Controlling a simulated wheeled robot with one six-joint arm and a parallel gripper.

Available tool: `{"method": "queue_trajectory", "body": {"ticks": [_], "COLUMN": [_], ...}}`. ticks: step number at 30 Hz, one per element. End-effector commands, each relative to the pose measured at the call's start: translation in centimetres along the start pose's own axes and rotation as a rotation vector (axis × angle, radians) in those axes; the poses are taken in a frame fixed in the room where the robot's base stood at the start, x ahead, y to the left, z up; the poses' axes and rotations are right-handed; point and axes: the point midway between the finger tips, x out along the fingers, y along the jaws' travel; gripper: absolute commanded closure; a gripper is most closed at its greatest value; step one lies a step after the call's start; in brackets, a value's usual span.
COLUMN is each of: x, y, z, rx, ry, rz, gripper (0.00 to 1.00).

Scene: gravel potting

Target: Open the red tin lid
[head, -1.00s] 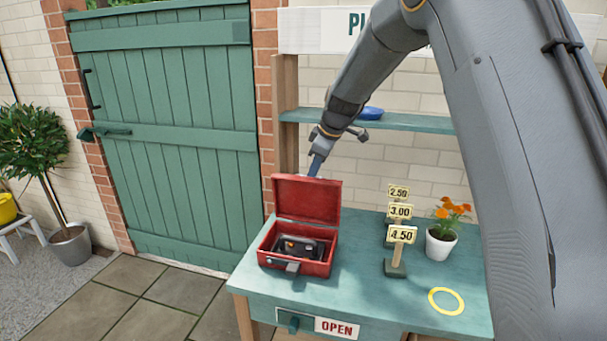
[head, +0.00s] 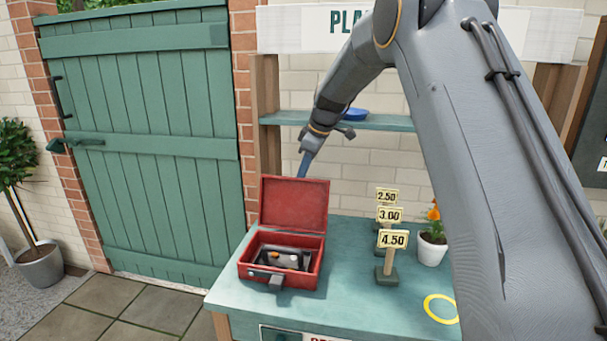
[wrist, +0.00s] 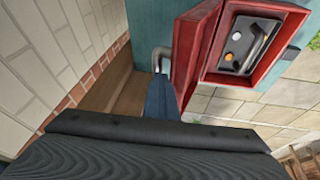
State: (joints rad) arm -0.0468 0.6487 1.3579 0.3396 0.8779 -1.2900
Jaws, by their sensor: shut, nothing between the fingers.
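The red tin (head: 283,262) stands on the left part of the green table. Its lid (head: 294,204) stands upright at the back edge, so the tin is open. Inside lies a dark grey device with an orange spot (head: 283,258). In the wrist view the open tin (wrist: 250,60) is at upper right, with the lid (wrist: 195,50) on its left side. My gripper (head: 303,168) is behind the lid near its top edge; its blue fingers also show in the wrist view (wrist: 160,92). The fingers are shut and empty. The lid partly hides the fingertips, and I cannot tell whether they touch it.
Price signs (head: 391,240) on stands and an orange-flowered pot (head: 432,248) are right of the tin. A yellow ring (head: 441,308) lies near the front. A shelf with a blue dish (head: 354,114) and the brick wall are behind. The table between tin and signs is clear.

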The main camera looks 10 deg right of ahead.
Motion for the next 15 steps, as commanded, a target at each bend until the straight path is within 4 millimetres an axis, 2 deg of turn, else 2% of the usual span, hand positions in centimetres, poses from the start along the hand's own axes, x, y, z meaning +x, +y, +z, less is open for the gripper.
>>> {"method": "queue_trajectory", "body": {"ticks": [5,15], "x": [-1.3,-7.3], "y": [0.3,1.9], "z": [0.0,-0.3], "rx": [0.001,-0.001], "ry": [0.000,0.001], "rz": [0.000,0.001], "gripper": [1.00,1.00]}}
